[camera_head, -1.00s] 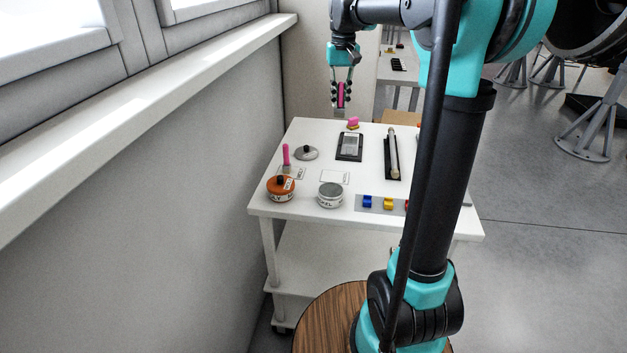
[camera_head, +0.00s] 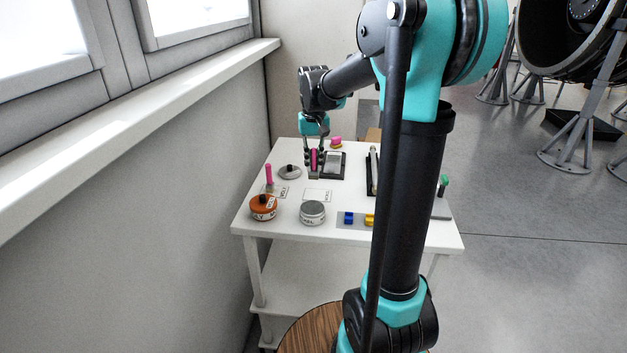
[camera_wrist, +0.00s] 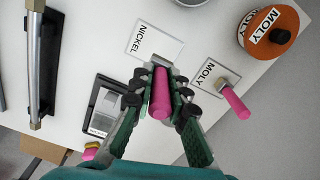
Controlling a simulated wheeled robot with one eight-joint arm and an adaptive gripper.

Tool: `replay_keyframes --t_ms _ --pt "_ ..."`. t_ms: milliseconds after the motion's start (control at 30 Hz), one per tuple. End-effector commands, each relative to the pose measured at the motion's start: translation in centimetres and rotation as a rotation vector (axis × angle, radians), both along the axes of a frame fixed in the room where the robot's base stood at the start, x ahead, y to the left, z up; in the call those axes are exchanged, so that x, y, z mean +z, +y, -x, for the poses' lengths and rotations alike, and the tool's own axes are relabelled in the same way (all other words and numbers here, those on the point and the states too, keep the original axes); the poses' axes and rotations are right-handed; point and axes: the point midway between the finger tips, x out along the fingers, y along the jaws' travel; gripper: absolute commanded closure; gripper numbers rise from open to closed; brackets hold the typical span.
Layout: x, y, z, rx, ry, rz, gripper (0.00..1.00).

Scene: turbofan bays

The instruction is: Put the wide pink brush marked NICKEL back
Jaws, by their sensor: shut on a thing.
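My gripper (camera_head: 314,163) is shut on the wide pink brush (camera_head: 313,160), which hangs upright over the back of the white table. In the wrist view the pink brush (camera_wrist: 160,92) sits between the fingers of my gripper (camera_wrist: 158,98), its handle toward the camera. The label card marked NICKEL (camera_wrist: 155,43) lies just beyond the brush and looks bare. In the head view this card (camera_head: 317,195) lies in front of the gripper. I cannot see a marking on the held brush.
Another pink brush (camera_wrist: 233,102) stands on the MOLY card (camera_wrist: 208,77). An orange MOLY tin (camera_head: 263,206) and a grey tin (camera_head: 312,212) stand at the table's front. A grey lid (camera_head: 290,172) lies left of the gripper, a dark tray (camera_head: 334,165) to its right.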

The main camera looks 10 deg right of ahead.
Motion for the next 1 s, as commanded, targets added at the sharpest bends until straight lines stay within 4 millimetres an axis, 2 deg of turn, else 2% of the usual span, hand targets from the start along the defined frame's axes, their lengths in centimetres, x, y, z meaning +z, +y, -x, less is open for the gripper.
replay_keyframes --t_ms 100,267,500,933,967,1000 --pt "-1.7 0.0 0.0 0.0 0.0 0.0 1.0" --pt "-2.8 0.0 0.0 0.0 0.0 0.0 1.0" --pt "-5.8 0.0 0.0 0.0 0.0 0.0 1.0" --pt "-6.5 0.0 0.0 0.0 0.0 0.0 1.0" --pt "-6.5 0.0 0.0 0.0 0.0 0.0 0.84" --pt "-6.5 0.0 0.0 0.0 0.0 0.0 0.79"
